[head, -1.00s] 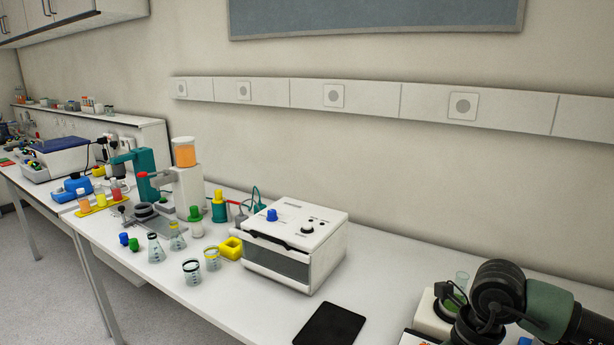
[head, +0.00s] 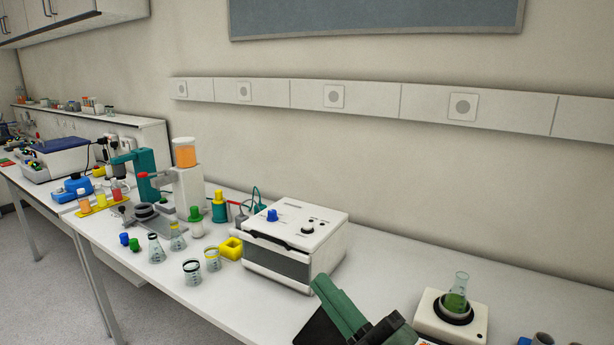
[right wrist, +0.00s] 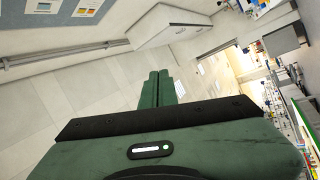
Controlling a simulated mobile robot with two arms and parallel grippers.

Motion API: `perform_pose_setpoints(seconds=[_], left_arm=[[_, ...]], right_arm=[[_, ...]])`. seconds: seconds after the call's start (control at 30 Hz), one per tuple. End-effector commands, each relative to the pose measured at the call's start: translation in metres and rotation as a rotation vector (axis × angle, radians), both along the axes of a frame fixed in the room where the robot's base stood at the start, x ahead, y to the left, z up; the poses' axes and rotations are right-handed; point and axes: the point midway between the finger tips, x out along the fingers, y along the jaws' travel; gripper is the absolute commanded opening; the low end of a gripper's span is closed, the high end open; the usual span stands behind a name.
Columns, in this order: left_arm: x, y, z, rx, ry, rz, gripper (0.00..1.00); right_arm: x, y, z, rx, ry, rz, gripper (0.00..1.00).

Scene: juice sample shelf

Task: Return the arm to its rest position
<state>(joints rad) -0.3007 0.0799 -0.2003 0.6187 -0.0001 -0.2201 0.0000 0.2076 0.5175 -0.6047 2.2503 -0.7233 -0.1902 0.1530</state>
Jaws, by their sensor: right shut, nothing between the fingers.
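My right gripper (head: 328,290) is at the bottom of the head view, right of centre. The wrist view is tilted and shows the room's wall and ceiling area beyond the fingertips. My left gripper is in neither view.
A flask with green liquid (head: 457,294) stands on a white stirrer (head: 428,316) right of my gripper. The white box device (head: 296,246) is close above it. Glassware and bottles stand to the left.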

Motion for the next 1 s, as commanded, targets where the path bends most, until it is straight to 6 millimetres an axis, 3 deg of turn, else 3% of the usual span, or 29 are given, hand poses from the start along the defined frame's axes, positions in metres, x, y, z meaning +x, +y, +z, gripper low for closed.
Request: perform_pose_setpoints(seconds=[0.1,0.23,0.4,0.5,0.7,0.87,0.9,1.0], left_arm=[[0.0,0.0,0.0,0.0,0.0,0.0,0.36],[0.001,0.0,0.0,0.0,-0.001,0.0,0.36],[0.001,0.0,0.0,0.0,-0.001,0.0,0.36],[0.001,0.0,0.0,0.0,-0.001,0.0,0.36],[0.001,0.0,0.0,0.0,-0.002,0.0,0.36],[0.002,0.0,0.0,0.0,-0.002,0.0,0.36],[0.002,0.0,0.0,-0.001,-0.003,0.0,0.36],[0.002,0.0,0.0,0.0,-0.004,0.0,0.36]], right_arm=[[0.023,-0.06,-0.057,0.187,0.334,-0.231,0.0],[0.015,-0.114,-0.141,0.312,0.694,-0.447,0.0],[-0.043,-0.156,-0.245,0.39,1.128,-0.655,0.0],[-0.085,-0.167,-0.287,0.407,1.333,-0.736,0.0],[-0.163,-0.174,-0.337,0.407,1.645,-0.835,0.0],[-0.22,-0.174,-0.359,0.397,1.852,-0.886,0.0],[-0.225,-0.174,-0.367,0.391,1.879,-0.892,0.0],[-0.215,-0.173,-0.397,0.383,1.88,-0.895,0.0]])
